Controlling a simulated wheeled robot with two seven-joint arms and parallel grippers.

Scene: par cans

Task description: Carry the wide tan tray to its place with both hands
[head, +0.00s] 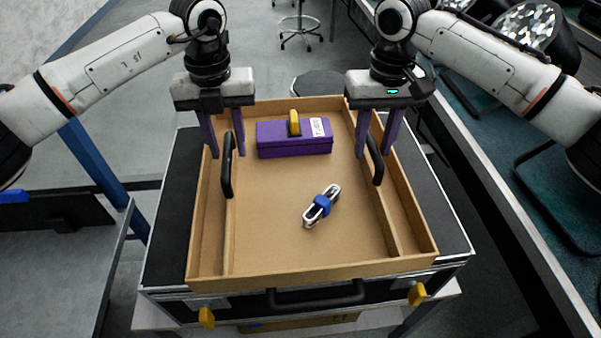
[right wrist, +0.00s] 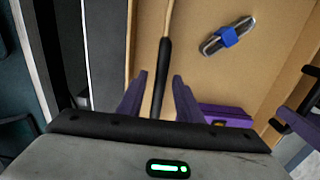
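The wide tan tray (head: 305,264) rests on a black case with silver edges. It has a black handle on each inner side wall, the left handle (head: 227,166) and the right handle (head: 374,159). Inside lie a purple box (head: 290,146) with a yellow handle and a bundled cable with a blue strap (head: 322,206). My left gripper (head: 226,155) is open, its purple fingers near the far end of the left handle. My right gripper (head: 373,155) is open; in the right wrist view its fingers (right wrist: 161,85) stand on either side of the right handle (right wrist: 162,75), apart from it.
The black case (head: 172,215) has yellow latches (head: 207,317) and a front handle, and stands on a light table. A grey bench (head: 75,250) is at left, and a dark teal bench (head: 470,130) with stage lamps is at right. Stools stand behind on open floor.

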